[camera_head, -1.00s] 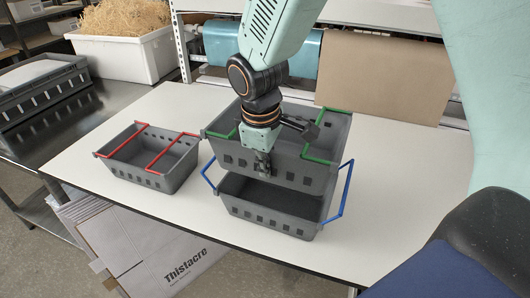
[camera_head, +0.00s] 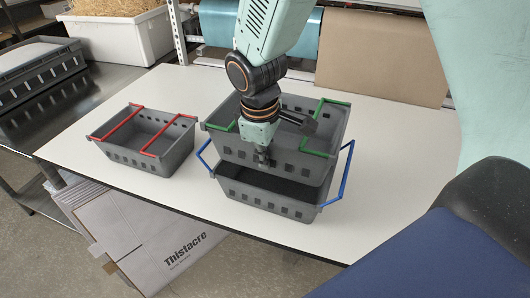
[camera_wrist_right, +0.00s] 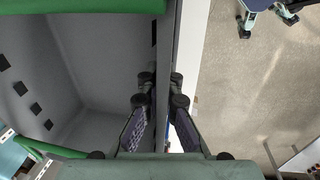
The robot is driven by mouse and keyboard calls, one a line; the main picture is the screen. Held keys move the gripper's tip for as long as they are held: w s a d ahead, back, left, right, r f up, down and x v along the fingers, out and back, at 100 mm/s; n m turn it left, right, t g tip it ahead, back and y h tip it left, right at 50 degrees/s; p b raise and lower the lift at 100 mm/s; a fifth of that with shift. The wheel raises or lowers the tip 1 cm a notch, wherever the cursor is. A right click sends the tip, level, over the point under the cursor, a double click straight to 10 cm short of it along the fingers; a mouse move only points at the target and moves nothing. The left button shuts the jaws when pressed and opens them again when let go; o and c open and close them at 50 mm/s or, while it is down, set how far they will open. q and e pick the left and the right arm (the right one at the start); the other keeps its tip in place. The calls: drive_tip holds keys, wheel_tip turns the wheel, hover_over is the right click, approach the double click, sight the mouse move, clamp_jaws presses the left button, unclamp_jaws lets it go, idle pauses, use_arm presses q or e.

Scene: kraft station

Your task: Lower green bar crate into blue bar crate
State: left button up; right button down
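The grey green bar crate (camera_head: 297,165) hangs roughly level over the grey blue bar crate (camera_head: 262,199), whose blue bars are swung out to its two sides. The upper crate's base hides much of the lower crate's opening; a dark strip of its inside shows at the front. My right gripper (camera_head: 264,156) is shut on the front wall of the green bar crate. In the right wrist view my right gripper (camera_wrist_right: 161,92) has one finger on each side of that crate's wall (camera_wrist_right: 168,50). My left gripper is not in view.
A grey crate with red bars (camera_head: 138,157) stands to the left on the white table (camera_head: 395,195), apart from the blue bar crate. Brown paper (camera_head: 385,60) and a blue roll (camera_head: 215,25) are at the back. The table is clear to the right.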

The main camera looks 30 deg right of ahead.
sight(264, 191)
drive_tip(key=shift+a+f+b, duration=0.15)
drive_tip(key=shift+f+b, duration=1.95)
drive_tip(key=shift+f, duration=0.8)
drive_tip(key=shift+w+f+b, duration=0.2)
drive_tip(key=shift+f+b, duration=0.2)
drive_tip(key=shift+f, duration=0.45)
drive_tip(key=shift+s, duration=0.1)
drive_tip(key=shift+s, duration=0.1)
drive_tip(key=shift+s+f, duration=0.15)
drive_tip(key=shift+f, duration=0.15)
